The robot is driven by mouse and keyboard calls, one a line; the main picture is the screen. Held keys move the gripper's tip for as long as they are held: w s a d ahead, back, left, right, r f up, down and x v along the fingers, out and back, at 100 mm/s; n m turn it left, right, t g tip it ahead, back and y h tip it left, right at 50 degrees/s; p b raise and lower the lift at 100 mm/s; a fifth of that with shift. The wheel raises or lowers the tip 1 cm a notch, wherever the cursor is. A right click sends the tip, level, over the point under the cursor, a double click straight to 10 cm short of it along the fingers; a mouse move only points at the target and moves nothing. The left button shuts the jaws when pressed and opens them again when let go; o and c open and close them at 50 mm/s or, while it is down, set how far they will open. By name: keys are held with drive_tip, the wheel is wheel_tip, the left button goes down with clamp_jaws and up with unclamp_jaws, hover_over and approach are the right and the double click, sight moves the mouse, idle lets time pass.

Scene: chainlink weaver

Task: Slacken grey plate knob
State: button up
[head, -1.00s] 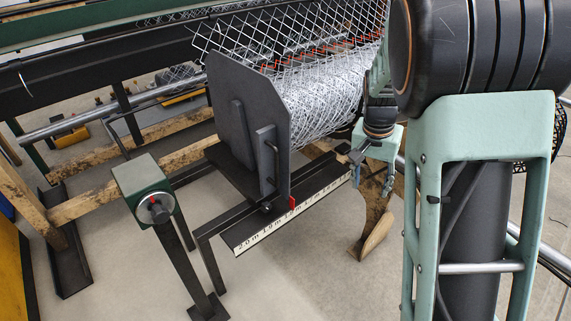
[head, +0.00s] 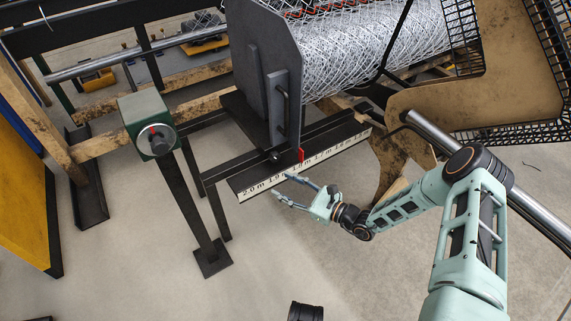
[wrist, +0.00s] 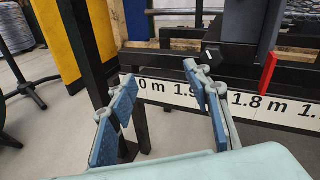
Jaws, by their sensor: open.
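The dark grey plate (head: 262,62) stands upright at the left end of the wire mesh roll. A small dark knob (head: 276,156) shows at its foot, just left of the red pointer (head: 300,156) above the scale rail. My gripper (head: 281,187) is open and empty. In the head view it appears just below the scale, with its fingers pointing left, apart from the knob. In the wrist view the blue-padded fingers (wrist: 158,76) are spread in front of the scale, with the red pointer (wrist: 268,72) to their right.
The scale rail (head: 335,156) runs under the plate. A green box with a dial (head: 150,128) stands on a post to the left. A yellow panel (head: 28,170) is at far left. The mesh roll (head: 375,55) lies behind. The floor in front is mostly clear.

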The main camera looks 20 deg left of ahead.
sight(277, 159)
drive_tip(key=w+d+f+m+t+h, duration=0.1)
drive_tip(key=w+d+f+m+t, duration=0.15)
drive_tip(key=w+m+t, duration=0.25)
drive_tip(key=b+x, duration=0.1)
drive_tip(key=x, duration=0.2)
drive_tip(key=b+x, duration=0.1)
drive_tip(key=x, duration=0.3)
drive_tip(key=b+x, duration=0.1)
drive_tip(key=x, duration=0.2)
drive_tip(key=shift+w+r+b, duration=0.15)
drive_tip(key=shift+r+b, duration=0.15)
drive_tip(key=shift+r, duration=0.05)
drive_tip(key=c, duration=1.1)
drive_tip(key=shift+r+p, duration=0.1)
drive_tip(key=shift+p, duration=0.25)
